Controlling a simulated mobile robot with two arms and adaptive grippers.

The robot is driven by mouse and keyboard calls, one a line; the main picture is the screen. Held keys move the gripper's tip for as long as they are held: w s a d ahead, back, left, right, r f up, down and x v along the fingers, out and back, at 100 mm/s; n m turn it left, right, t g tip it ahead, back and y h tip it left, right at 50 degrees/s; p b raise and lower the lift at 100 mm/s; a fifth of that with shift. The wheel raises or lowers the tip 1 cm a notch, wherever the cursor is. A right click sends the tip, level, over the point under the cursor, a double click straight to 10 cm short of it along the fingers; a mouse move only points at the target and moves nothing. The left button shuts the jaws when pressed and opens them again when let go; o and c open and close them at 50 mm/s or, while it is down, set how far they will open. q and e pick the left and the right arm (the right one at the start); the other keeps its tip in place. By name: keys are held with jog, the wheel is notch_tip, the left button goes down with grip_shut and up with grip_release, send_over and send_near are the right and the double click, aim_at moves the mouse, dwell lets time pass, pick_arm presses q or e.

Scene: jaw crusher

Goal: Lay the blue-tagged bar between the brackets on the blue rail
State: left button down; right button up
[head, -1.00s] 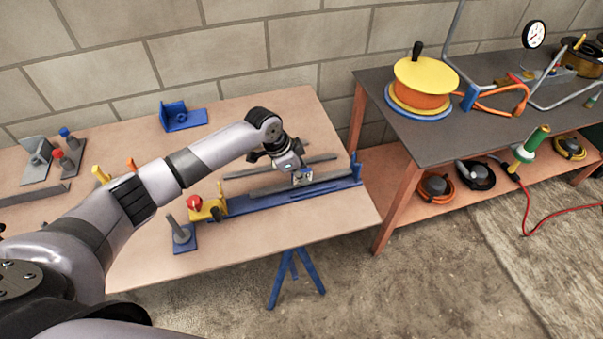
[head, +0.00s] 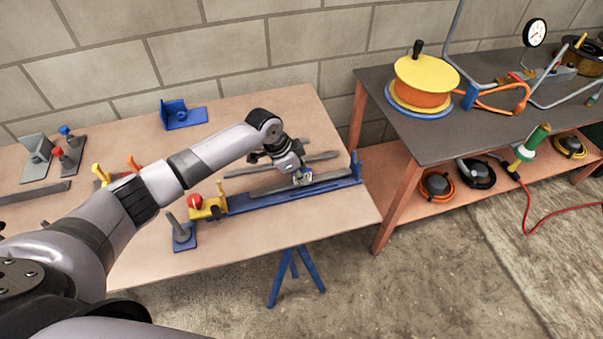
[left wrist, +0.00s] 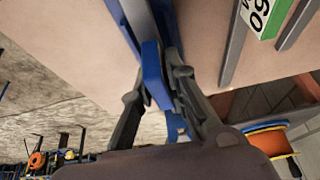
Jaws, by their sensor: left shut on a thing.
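My left gripper (head: 302,178) is shut on the blue-tagged bar (head: 328,182), a long grey bar. In the left wrist view the fingers (left wrist: 158,100) stand on both sides of the blue tag (left wrist: 152,72). The bar lies lengthwise over the blue rail (head: 290,199), near the table's front edge. A blue upright bracket (head: 355,166) stands at the rail's right end, and a yellow bracket piece (head: 208,208) at its left. Whether the bar touches the rail I cannot tell. My right gripper is not in view.
Loose grey bars lie behind the rail; one carries a green-and-white label (left wrist: 262,16) in the left wrist view. A red knob (head: 194,201) and a blue-based post (head: 181,235) stand at the rail's left. A blue bracket (head: 183,114) sits at the back. A dark-topped bench (head: 450,135) stands right.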

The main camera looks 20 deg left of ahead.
pick_arm(q)
jog(key=shift+f+b, duration=0.5)
jog(key=shift+f, duration=0.3)
jog(key=c, duration=1.5)
grip_release()
jog(key=shift+f, duration=0.1)
jog(key=shift+s, duration=0.1)
jog(key=v, duration=1.2)
jog(key=shift+d, duration=0.1)
